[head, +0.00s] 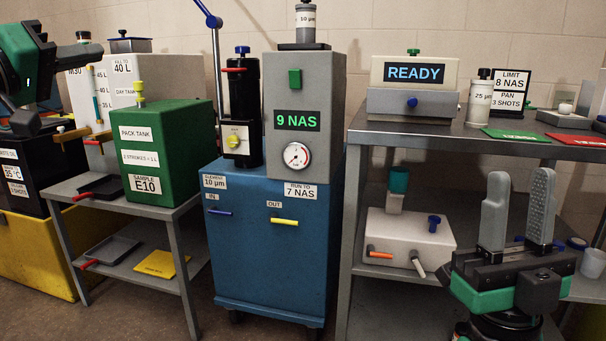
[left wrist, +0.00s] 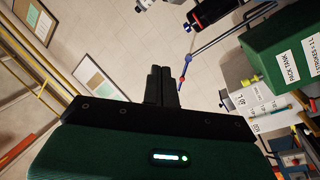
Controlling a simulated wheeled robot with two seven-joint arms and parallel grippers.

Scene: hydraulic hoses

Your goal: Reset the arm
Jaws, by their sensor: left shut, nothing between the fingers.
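My left gripper (left wrist: 162,86) is shut and empty in the left wrist view, its two dark fingers together, raised and tilted with wall and room behind them. In the head view my left arm shows at the upper left edge, in front of the M30 tank area. My right gripper (head: 518,212) is at the lower right of the head view. Its two grey fingers point up and stand apart with nothing between them, in front of the grey bench.
The blue filter cart (head: 266,250) reads 9 NAS. The green pack tank (head: 168,150) stands on a low grey table (head: 180,208). The grey bench (head: 400,130) carries the READY unit (head: 414,73). A white box (head: 405,237) sits on its lower shelf. Floor shows at lower left.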

